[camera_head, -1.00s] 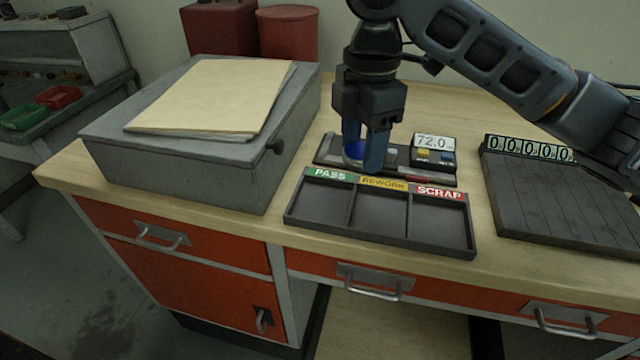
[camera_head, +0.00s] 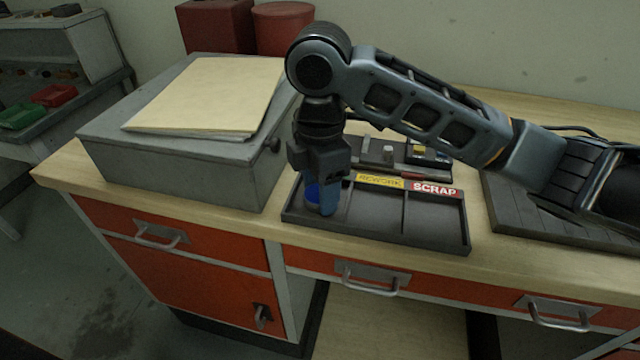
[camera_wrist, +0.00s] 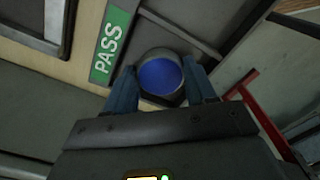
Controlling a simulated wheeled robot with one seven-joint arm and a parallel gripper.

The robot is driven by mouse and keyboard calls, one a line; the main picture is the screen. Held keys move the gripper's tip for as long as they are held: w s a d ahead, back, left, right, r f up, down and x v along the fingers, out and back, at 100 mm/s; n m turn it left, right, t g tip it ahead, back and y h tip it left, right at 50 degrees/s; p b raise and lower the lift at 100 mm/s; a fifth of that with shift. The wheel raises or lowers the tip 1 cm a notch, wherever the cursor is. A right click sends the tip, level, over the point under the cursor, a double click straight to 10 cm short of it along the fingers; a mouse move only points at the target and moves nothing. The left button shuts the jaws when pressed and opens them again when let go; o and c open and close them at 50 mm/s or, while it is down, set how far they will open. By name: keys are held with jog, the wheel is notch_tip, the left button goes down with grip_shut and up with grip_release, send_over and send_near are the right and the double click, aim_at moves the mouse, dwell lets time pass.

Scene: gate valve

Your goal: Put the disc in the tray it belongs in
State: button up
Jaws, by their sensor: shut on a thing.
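The blue disc (camera_wrist: 160,76) with a grey rim is between my gripper's fingers in the wrist view, beside the green PASS label (camera_wrist: 111,46). In the head view a bit of the blue disc (camera_head: 312,192) shows beside the fingers. My gripper (camera_head: 321,200) points down, shut on the disc, over the left compartment of the three-part dark tray (camera_head: 372,238). The REWORK label (camera_head: 380,181) and SCRAP label (camera_head: 435,190) mark the middle and right compartments, which look empty. My arm hides the PASS label in the head view. I cannot tell whether the disc touches the tray floor.
Behind the tray is a gauge stand (camera_head: 405,164), partly hidden by my arm. A grey box (camera_head: 190,165) with a folder (camera_head: 208,95) on it stands close on the left. A ribbed dark block (camera_head: 520,215) is at the right. Bare wood lies between tray and block.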

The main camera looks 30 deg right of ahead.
jog(key=shift+f, duration=0.15)
jog(key=o, duration=1)
jog(key=shift+o, duration=0.2)
notch_tip(320, 180, up, 12)
jog(key=shift+r+p, duration=0.2)
jog(key=shift+p, duration=0.1)
